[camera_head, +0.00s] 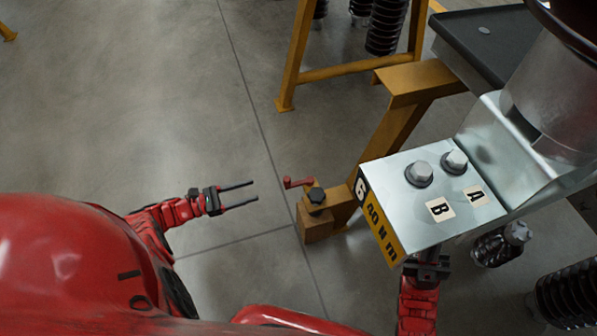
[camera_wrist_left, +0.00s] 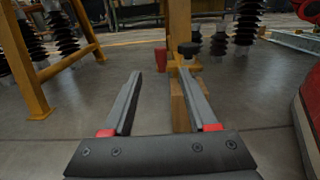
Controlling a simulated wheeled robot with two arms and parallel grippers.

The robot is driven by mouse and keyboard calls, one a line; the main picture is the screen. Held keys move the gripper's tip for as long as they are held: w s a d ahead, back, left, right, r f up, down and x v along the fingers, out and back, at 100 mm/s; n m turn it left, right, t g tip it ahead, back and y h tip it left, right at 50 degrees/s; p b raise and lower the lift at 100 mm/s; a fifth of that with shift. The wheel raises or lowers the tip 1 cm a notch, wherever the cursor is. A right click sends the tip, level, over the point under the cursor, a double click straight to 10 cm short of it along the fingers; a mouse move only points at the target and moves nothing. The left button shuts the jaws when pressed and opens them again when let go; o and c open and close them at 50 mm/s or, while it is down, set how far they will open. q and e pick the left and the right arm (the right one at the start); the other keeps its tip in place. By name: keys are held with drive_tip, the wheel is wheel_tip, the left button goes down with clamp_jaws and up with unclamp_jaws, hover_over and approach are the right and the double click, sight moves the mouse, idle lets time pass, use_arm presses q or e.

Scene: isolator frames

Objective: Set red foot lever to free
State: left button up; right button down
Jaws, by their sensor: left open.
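The red foot lever (camera_head: 298,182) is a small cranked handle at the foot of the yellow stand, beside a dark knob (camera_head: 316,195). My left gripper (camera_head: 256,191) is open and empty, with its two dark fingers pointing right toward the lever, a short gap away. In the left wrist view, the open fingers (camera_wrist_left: 158,92) point ahead, and the red lever (camera_wrist_left: 160,60) shows beyond them, near the dark knob (camera_wrist_left: 189,49). My right gripper (camera_head: 428,266) is partly hidden beneath the metal plate, and its fingertips do not show.
A metal plate (camera_head: 405,235) with two bolts and labels A and B overhangs on the right. The yellow stand leg (camera_head: 395,128) rises behind it. Black ribbed insulators (camera_head: 386,25) stand at the back.

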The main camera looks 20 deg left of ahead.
sight(297, 183)
use_arm(q)
drive_tip(key=x, duration=1.5)
drive_tip(key=shift+w+d, duration=0.15)
drive_tip(key=shift+d, duration=0.15)
clamp_jaws()
idle(0.6)
